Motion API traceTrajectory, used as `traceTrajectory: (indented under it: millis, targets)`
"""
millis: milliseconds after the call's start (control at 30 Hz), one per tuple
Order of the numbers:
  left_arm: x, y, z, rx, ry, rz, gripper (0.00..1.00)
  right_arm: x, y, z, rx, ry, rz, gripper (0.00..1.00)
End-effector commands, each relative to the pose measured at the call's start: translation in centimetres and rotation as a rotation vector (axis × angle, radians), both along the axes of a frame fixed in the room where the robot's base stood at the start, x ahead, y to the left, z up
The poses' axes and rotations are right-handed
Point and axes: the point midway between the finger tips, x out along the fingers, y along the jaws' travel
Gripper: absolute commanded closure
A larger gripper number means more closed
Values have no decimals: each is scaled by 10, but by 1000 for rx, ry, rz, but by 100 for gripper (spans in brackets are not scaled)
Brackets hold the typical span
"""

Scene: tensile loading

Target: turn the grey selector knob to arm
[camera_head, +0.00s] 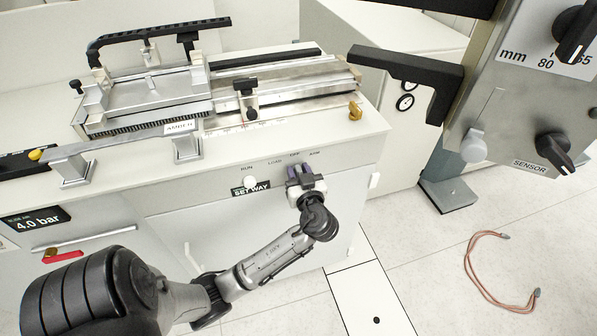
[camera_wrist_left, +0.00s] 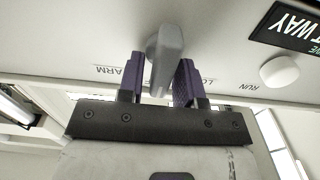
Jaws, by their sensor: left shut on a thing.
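The grey selector knob (camera_wrist_left: 165,55) shows in the left wrist view as a narrow grey lever on the pale front panel. My left gripper (camera_wrist_left: 158,85) is shut on the grey selector knob, one purple-padded finger on each side. The view is upside down; the ARM label (camera_wrist_left: 121,71) is left of the knob, and part of another label shows to its right. In the head view my left gripper (camera_head: 299,173) is at the cabinet front, just below the OFF and ARM labels, and hides most of the knob. My right gripper is not in view.
A white round button (camera_head: 250,182) sits left of the gripper, beside the black SET WAY plate (camera_head: 251,190). A metal fixture (camera_head: 155,95) stands on the cabinet top. A grey panel with black knobs (camera_head: 530,110) is at right. A cable (camera_head: 490,285) lies on the floor.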

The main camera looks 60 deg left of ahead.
Motion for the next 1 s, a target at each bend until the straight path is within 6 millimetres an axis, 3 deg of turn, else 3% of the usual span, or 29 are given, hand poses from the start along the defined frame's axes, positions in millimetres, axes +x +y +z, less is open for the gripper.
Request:
traceTrajectory:
  millis: [1000]
  targets:
    - [10, -2, -1, 136, 677, 0, 91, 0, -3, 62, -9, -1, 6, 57]
